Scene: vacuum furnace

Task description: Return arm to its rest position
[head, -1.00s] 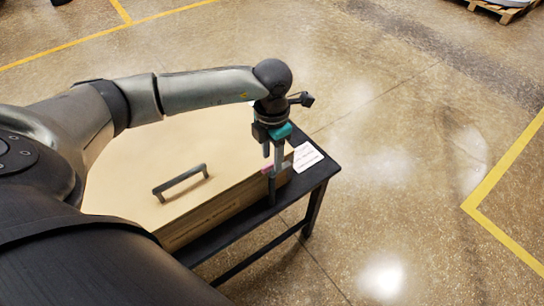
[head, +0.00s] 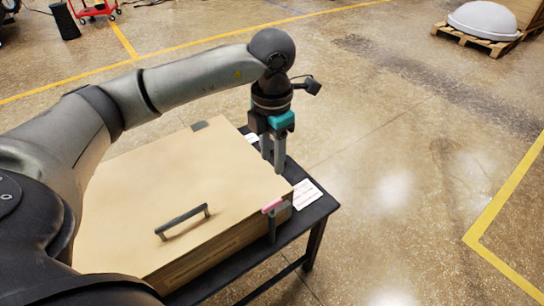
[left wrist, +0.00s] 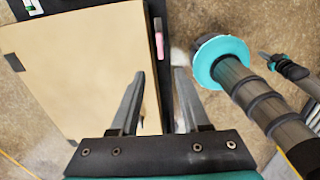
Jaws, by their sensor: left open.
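My left gripper (head: 272,163) hangs fingers-down by the right corner of the tan box, apart from its pink-tipped latch. The left wrist view shows my two fingers (left wrist: 160,76) spread with nothing between them. My left arm stretches out from the left over the box. The tan box (head: 165,185) has a flat closed top with a dark handle (head: 183,221). The pink-tipped latch (head: 271,206) is at its near right corner and also shows in the left wrist view (left wrist: 159,45). My right gripper does not show.
The box stands on a black table (head: 318,211) with a white card (head: 307,193) at its right end. Open floor lies to the right, with yellow lines. A pallet (head: 476,39) with a white dome and a red cart (head: 93,9) are far off.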

